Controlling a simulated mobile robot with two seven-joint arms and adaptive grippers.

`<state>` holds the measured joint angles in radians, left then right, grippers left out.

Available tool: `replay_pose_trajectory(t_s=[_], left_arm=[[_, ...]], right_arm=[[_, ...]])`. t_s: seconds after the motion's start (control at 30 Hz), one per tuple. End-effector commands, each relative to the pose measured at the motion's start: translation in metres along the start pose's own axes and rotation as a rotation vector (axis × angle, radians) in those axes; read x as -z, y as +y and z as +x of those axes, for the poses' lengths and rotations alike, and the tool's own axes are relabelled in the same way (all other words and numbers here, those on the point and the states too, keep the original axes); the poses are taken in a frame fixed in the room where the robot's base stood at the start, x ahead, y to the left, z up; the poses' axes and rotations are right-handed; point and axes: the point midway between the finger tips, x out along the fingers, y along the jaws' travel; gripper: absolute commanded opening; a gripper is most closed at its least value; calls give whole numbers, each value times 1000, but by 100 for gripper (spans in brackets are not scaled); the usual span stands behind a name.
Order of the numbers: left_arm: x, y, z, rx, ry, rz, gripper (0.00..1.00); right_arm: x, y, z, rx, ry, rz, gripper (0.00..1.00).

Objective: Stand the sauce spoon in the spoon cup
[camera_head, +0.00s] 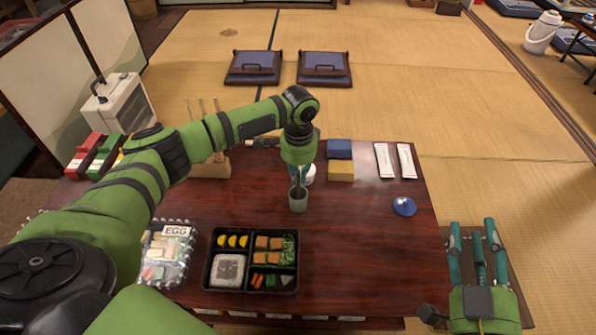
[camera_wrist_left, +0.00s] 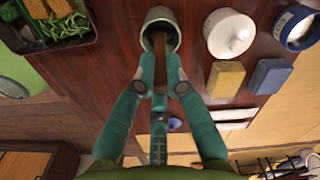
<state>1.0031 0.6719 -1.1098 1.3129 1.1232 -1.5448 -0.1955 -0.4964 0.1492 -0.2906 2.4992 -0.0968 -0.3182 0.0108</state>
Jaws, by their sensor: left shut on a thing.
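The spoon cup (camera_head: 298,203) is a small grey-green cup standing upright near the middle of the dark table. In the left wrist view its round mouth (camera_wrist_left: 161,20) shows at the top centre. My left gripper (camera_wrist_left: 160,88) is shut on the brown sauce spoon (camera_wrist_left: 159,62), just above the cup. The spoon's far end reaches into the cup mouth; whether it touches the bottom is hidden. In the head view my left gripper (camera_head: 298,178) points down over the cup. My right gripper (camera_head: 480,252) is open and empty, off the table's right side.
A bento box (camera_head: 207,262) and an egg sandwich pack (camera_head: 176,231) lie at the front left. The table's front right is clear.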

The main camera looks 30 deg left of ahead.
Motion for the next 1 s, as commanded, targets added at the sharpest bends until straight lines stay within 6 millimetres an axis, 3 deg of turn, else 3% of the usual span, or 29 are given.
replay_pose_trajectory(t_s=[0.2,0.23,0.3,0.7,0.87,1.0], left_arm=[[0,0,0,0,0,0,0],[0,0,0,0,0,0,21],[0,0,0,0,0,0,41],[1,0,-6,1,3,0,41],[1,-1,-30,3,3,-1,41],[1,-1,-61,2,5,0,41]], right_arm=[[0,0,0,0,1,0,40],[0,0,0,0,1,0,40],[0,0,0,0,1,0,40],[0,0,0,0,0,0,40],[0,0,0,0,0,0,40],[0,0,0,0,0,0,40]])
